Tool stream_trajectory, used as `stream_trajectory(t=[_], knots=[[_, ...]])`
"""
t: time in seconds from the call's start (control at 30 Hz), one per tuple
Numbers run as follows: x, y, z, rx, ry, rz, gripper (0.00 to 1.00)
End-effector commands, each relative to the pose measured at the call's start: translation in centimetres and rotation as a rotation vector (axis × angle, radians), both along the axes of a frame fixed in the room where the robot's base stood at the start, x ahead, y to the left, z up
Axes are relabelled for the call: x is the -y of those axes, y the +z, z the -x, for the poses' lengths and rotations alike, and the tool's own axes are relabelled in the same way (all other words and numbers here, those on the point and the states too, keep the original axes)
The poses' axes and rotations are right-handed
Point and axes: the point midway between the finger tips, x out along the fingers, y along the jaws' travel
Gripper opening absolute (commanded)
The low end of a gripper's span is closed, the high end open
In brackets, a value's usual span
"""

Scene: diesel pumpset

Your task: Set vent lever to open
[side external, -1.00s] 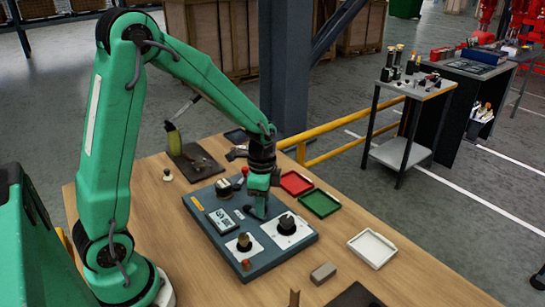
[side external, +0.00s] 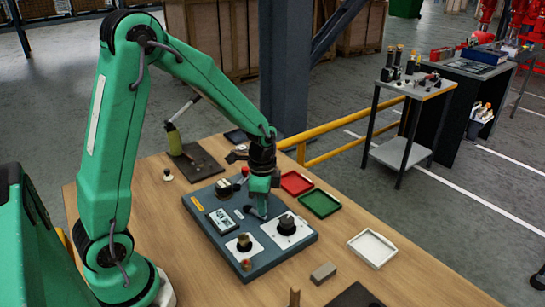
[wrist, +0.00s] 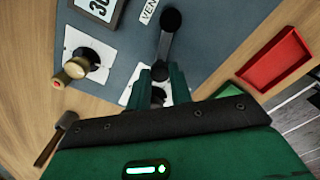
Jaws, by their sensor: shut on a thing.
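The grey-blue control panel (side external: 215,225) lies on the wooden table and also fills the upper wrist view (wrist: 215,30). The black vent lever (wrist: 168,40) sits beside a partly cut-off "VEN" label, with a round end at the top of the wrist view. Its lower end runs between the green fingers of my gripper (wrist: 161,78). My gripper is shut on that end. In the side view my gripper (side external: 262,205) is low over the panel and mostly hides the lever. Any open or shut marks for the lever cannot be read.
Near my gripper are a black knob on a white plate (side external: 287,225) and a second knob (side external: 244,243). A red tray (side external: 297,183), a green tray (side external: 320,203) and a white tray (side external: 372,248) lie right of the panel. A grey block (side external: 323,272) lies in front.

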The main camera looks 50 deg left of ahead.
Motion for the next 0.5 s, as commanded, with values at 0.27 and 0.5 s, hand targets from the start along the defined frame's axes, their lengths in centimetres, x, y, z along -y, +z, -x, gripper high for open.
stream_trajectory(t=[0.27,0.5], knots=[[-0.3,0.1,-0.7,0.0,0.127,0.0,0.0],[-0.9,0.0,-1.6,0.001,0.32,0.0,0.0]])
